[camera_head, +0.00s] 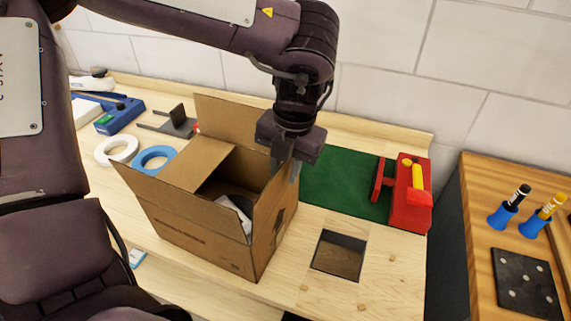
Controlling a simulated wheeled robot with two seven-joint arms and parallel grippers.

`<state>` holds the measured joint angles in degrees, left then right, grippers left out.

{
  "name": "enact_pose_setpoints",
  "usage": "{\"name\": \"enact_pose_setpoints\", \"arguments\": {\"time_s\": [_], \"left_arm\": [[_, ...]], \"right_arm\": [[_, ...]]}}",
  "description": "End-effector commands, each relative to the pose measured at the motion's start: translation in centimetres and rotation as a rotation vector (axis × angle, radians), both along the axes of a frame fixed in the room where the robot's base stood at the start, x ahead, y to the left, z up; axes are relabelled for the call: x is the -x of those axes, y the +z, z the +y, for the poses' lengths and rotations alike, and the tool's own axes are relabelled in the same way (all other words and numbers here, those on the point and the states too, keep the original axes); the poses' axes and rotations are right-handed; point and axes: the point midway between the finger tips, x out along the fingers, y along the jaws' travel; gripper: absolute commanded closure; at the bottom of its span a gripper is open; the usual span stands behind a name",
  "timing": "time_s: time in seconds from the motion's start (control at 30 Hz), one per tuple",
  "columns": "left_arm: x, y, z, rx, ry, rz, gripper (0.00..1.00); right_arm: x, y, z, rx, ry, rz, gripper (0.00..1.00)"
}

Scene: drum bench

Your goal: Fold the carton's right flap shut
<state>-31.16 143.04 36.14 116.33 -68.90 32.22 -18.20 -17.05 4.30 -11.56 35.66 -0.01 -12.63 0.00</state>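The brown cardboard carton (205,246) stands open on the bench in the head view. Its right flap (267,203) stands up along the right side. Its back flap (232,118) stands upright, and the front flap (182,203) stands up, leaning outward. Another flap (199,164) lies inward over the left part of the opening. My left gripper (287,170) points down at the far end of the right flap, its fingertips close to the flap's upper edge. I cannot tell whether they touch it or how far apart they are. My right gripper is not in view.
Something white (235,210) and dark lies inside the carton. A square hole (340,254) is in the bench to its right. A green mat (346,183) and a red tool (408,192) lie beyond. Blue tape (154,158) and white tape (117,149) are at left.

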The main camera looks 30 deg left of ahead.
Motion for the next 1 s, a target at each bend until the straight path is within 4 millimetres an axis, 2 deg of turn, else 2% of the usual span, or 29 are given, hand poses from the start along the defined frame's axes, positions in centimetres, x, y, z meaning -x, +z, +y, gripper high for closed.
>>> {"name": "enact_pose_setpoints", "arguments": {"time_s": [0.13, 0.33, 1.0], "left_arm": [[-0.01, 0.0, 0.0, 0.0, 0.0, 0.0, 0.75], [-0.02, 0.02, 0.0, 0.0, 0.001, 0.0, 1.0], [-0.03, 0.06, 0.01, 0.0, 0.001, -0.001, 1.0]], "right_arm": [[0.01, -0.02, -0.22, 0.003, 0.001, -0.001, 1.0], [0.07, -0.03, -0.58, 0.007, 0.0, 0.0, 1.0], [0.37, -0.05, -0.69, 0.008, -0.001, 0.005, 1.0]]}}
